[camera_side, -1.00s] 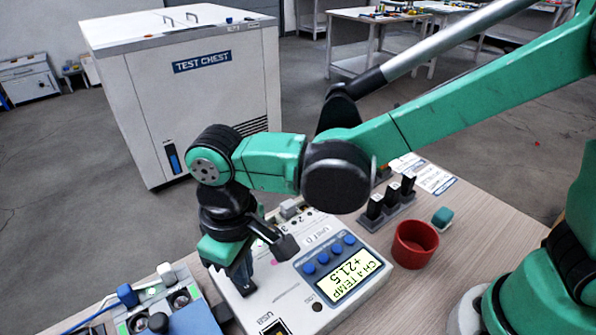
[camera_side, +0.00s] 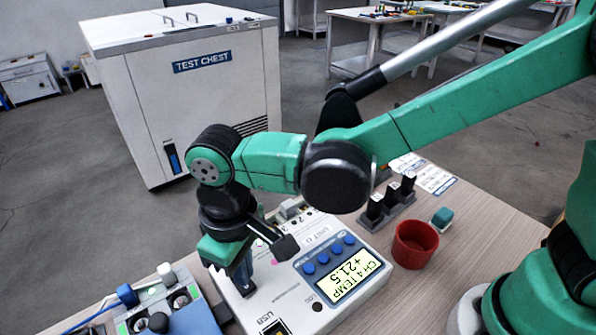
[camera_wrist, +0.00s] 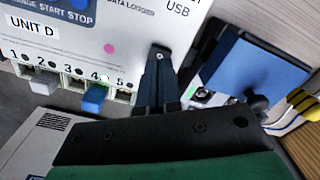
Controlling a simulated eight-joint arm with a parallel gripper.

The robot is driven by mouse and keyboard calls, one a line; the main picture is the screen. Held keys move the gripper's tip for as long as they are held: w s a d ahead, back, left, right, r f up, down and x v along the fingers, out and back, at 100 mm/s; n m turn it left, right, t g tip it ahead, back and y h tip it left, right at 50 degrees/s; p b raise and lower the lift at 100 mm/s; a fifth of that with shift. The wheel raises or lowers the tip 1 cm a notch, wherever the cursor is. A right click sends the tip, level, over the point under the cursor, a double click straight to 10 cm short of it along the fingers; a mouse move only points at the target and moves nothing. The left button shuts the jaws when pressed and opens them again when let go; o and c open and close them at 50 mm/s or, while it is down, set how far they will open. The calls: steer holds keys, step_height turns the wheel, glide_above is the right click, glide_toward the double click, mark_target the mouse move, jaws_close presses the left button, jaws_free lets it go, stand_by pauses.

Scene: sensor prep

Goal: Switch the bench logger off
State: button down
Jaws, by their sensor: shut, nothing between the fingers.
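The bench logger (camera_side: 300,305) is a white box on the bench, with a lit display (camera_side: 343,279) reading CH 4 TEMP +21.5 and a row of blue buttons (camera_side: 322,258). In the wrist view the logger (camera_wrist: 135,20) shows a UNIT D label, numbered sockets and part of its blue button panel (camera_wrist: 75,10) with START and STOP labels. My gripper (camera_side: 246,290) is shut and empty, pointing down at the logger's left part. It also shows in the wrist view (camera_wrist: 159,52), right of a pink dot. I cannot tell whether the tips touch the casing.
A blue and grey device (camera_side: 190,318) with a cable stands left of the logger. A red cup (camera_side: 414,244), a teal block (camera_side: 442,217) and a rack of black pieces (camera_side: 385,212) are to the right. A blue plug (camera_wrist: 94,97) sits in socket 4.

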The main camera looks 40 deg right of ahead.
steer(key=shift+f, duration=1.15)
stand_by(0.8)
steer(key=shift+r, duration=3.55)
steer(key=shift+w+d+r, duration=0.1)
steer(key=shift+d, duration=0.2)
steer(key=d+r+m+t, duration=0.1)
steer(key=d+m+t, duration=0.5)
steer(key=d, duration=1.5)
steer(key=shift+s+d+r+t, duration=0.25)
steer(key=shift+s+d+t, duration=0.1)
steer(key=shift+t, duration=0.15)
